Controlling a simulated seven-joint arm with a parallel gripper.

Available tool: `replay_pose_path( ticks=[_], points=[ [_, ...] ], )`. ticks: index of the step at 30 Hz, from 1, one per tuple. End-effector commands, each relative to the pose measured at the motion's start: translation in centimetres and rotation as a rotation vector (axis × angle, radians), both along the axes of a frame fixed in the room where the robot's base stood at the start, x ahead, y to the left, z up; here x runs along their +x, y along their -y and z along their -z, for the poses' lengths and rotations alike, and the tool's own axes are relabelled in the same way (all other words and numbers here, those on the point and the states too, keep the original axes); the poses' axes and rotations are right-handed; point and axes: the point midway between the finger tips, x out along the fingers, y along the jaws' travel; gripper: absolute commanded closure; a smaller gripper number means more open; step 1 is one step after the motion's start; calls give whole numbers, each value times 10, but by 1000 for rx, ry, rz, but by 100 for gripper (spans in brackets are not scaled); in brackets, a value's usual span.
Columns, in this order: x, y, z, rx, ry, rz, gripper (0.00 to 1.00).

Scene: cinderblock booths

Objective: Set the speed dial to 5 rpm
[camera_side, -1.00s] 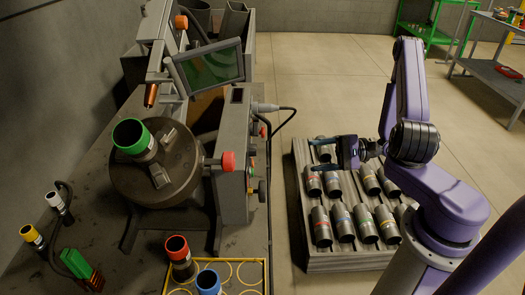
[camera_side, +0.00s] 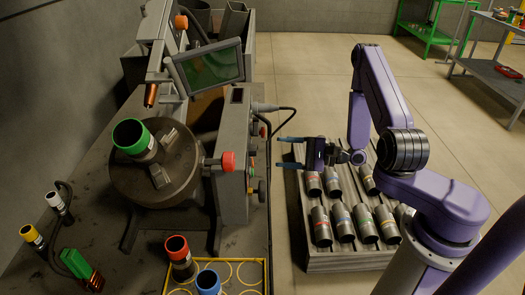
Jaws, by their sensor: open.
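The grey control box (camera_side: 233,150) of the turntable machine stands left of centre. Its right-hand panel is seen nearly edge-on, with small coloured controls (camera_side: 251,172) along it. I cannot tell which of them is the speed dial, and no scale or rpm marking is readable. My gripper (camera_side: 280,152) is open and empty, its two blue fingers pointing left toward that panel. It appears to the right of the controls with a gap between, not touching them.
A cable (camera_side: 285,108) loops from the box and hangs down between panel and gripper. A round turntable (camera_side: 185,178) carries a green-rimmed cylinder (camera_side: 131,138). A grey pallet (camera_side: 345,262) with several cylinders lies below my arm. A yellow rack (camera_side: 265,280) sits in front.

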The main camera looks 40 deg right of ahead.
Motion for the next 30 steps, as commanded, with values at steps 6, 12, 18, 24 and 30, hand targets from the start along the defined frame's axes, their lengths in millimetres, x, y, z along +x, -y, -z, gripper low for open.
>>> replay_pose_path(
  ticks=[6, 12, 18, 24, 30],
  points=[
    [30, -27, -1, -1, 3, -6, 36],
    [48, -40, 0, -1, 2, -3, 36],
    [53, -44, -1, 1, 2, 0, 36],
    [53, -44, 0, 1, 1, 0, 36],
    [53, -44, 0, 1, 1, 0, 92]
  ],
)
